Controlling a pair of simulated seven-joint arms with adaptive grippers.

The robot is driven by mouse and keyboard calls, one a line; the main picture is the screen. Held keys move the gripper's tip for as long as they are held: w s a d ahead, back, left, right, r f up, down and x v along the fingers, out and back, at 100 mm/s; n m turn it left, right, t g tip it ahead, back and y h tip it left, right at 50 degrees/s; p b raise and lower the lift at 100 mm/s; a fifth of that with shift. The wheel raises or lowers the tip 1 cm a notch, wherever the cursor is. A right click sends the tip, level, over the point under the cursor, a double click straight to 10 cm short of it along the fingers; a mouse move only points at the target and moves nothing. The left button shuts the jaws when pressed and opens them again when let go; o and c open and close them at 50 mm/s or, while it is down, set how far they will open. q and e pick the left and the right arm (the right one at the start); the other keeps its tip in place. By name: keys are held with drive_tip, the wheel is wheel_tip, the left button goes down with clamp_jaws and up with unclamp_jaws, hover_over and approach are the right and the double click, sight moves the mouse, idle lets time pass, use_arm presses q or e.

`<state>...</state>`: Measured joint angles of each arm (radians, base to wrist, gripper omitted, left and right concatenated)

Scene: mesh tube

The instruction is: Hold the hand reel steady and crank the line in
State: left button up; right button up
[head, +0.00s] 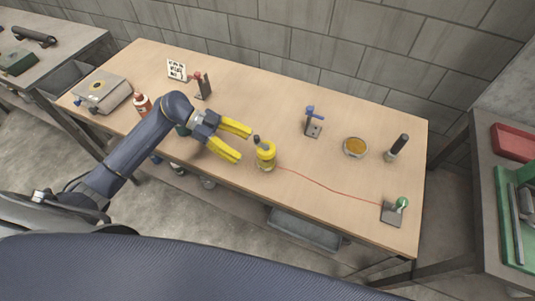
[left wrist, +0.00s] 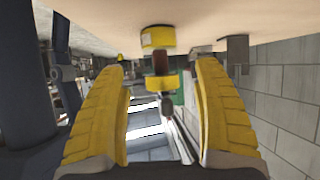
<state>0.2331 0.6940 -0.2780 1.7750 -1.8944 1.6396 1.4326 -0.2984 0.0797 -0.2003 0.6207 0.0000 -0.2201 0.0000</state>
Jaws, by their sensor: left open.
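The hand reel (head: 265,157), yellow with a dark knob on top, stands upright on the wooden table near its front edge. A red line (head: 325,186) runs from it across the table to a small dark plate with a green ball (head: 392,212) at the right. My left gripper (head: 245,142) is open just left of the reel, its yellow fingers pointing towards it. In the left wrist view the reel (left wrist: 158,38) shows between and beyond the open fingers (left wrist: 160,72), apart from them. Its crank cannot be made out clearly. My right gripper is out of view.
On the table (head: 310,160) are a blue-topped stand (head: 312,124), an orange-filled dish (head: 355,147), a dark-handled upright tool (head: 397,147), a red-topped stand (head: 203,87), a sign (head: 177,69), a red bottle (head: 142,104) and a grey box (head: 102,92). A block wall stands behind.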

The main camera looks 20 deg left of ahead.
sight(263, 157)
use_arm(q)
drive_tip(key=shift+x, duration=4)
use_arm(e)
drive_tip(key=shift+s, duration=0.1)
use_arm(q)
drive_tip(key=c, duration=0.8)
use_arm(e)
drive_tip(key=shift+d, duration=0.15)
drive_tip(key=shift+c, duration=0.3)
